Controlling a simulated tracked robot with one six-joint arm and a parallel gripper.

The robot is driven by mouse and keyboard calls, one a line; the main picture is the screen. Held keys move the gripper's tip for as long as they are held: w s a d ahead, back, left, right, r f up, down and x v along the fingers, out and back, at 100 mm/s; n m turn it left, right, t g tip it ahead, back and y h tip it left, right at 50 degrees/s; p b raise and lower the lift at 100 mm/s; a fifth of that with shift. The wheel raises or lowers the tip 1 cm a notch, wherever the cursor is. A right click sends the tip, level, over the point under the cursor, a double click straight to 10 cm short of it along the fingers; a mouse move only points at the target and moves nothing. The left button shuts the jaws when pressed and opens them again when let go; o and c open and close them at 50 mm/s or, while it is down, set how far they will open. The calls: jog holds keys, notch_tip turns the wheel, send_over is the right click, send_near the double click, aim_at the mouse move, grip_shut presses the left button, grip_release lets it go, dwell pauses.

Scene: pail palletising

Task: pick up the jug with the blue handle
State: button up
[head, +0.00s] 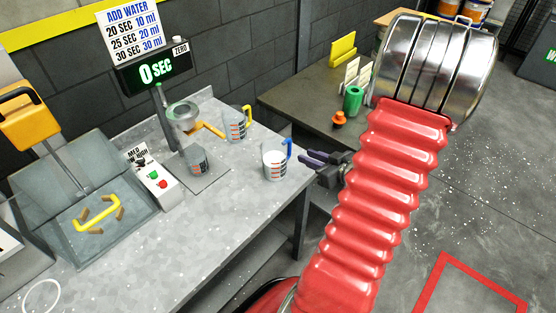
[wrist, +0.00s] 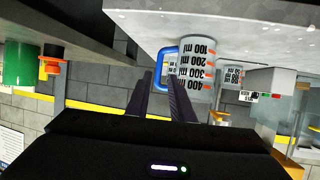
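The jug with the blue handle (head: 273,167) stands upright near the right edge of the grey worktop, with something white inside. Its blue handle (head: 288,148) points right, towards my gripper (head: 306,158). In the wrist view, which is upside down, the same jug (wrist: 197,70) and handle (wrist: 158,68) lie just ahead of my gripper (wrist: 160,78). The two dark fingers are apart with a gap between them, roughly in line with the handle. I cannot tell whether a fingertip touches the handle.
A jug with a yellow handle (head: 238,127) stands behind it. Another jug (head: 196,161) sits under the dispenser (head: 183,116). A button box (head: 154,181) is to the left. A green container (head: 353,100) and an orange-topped item (head: 339,120) stand on the darker table.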

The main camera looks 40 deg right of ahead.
aim_at(289, 156)
jog(key=shift+x, duration=3)
jog(key=shift+f+x, duration=0.15)
jog(key=shift+x, duration=1.15)
jog(key=shift+f+x, duration=0.15)
jog(key=shift+x, duration=1.15)
jog(key=shift+s+d, duration=0.1)
jog(key=shift+s, duration=0.05)
grip_shut()
jog(key=shift+r, duration=0.1)
